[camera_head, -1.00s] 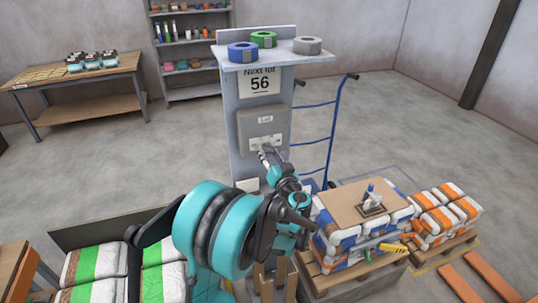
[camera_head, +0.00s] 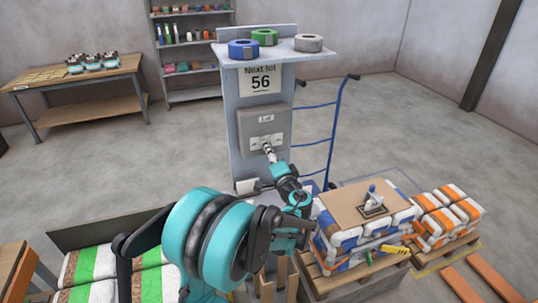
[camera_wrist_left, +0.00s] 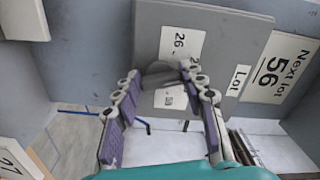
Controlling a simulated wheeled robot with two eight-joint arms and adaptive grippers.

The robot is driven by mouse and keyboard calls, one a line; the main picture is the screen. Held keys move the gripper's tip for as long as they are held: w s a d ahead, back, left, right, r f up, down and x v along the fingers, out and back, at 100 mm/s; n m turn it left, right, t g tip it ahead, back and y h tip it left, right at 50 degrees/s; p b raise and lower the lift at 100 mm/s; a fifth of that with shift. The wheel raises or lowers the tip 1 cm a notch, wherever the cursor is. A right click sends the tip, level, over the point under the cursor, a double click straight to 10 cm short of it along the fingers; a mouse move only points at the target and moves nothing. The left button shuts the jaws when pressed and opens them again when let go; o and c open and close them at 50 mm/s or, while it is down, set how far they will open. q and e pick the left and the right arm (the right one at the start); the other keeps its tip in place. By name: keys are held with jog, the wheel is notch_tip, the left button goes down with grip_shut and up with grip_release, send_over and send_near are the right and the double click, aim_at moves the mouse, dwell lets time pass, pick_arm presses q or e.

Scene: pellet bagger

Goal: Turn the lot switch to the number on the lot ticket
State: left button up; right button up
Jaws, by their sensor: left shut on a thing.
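The lot ticket (camera_head: 261,82) on the grey column reads "Next lot 56"; it shows sideways in the left wrist view (camera_wrist_left: 280,68). Below it is a grey box (camera_head: 282,122) with a "Lot" label (camera_head: 265,119) and a white number plate. My left gripper (camera_head: 269,152) is at the plate. In the left wrist view its fingers (camera_wrist_left: 160,76) are closed around the dark grey lot switch knob (camera_wrist_left: 158,69), which is blurred and partly hidden. A "26" (camera_wrist_left: 179,42) is readable beside the knob; the other marking is unclear. My right gripper is not in view.
Tape rolls (camera_head: 263,38) sit on the shelf above the column. A blue hand truck (camera_head: 333,130) stands right of it. Stacked bags (camera_head: 345,235) on a pallet, with a cardboard sheet and tools on top, are at the lower right. Open floor lies behind.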

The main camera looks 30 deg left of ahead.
pick_arm(q)
jog(key=shift+d+r+m+b, duration=0.15)
jog(key=shift+m+b, duration=0.1)
jog(key=shift+m, duration=4)
jog(key=shift+a+r+m+b, duration=0.1)
jog(key=shift+m+b, duration=0.1)
jog(key=shift+m, duration=4.05)
jog(key=o, duration=1.2)
jog(key=shift+w, duration=0.1)
jog(key=shift+c, duration=0.2)
jog(key=v, duration=1.2)
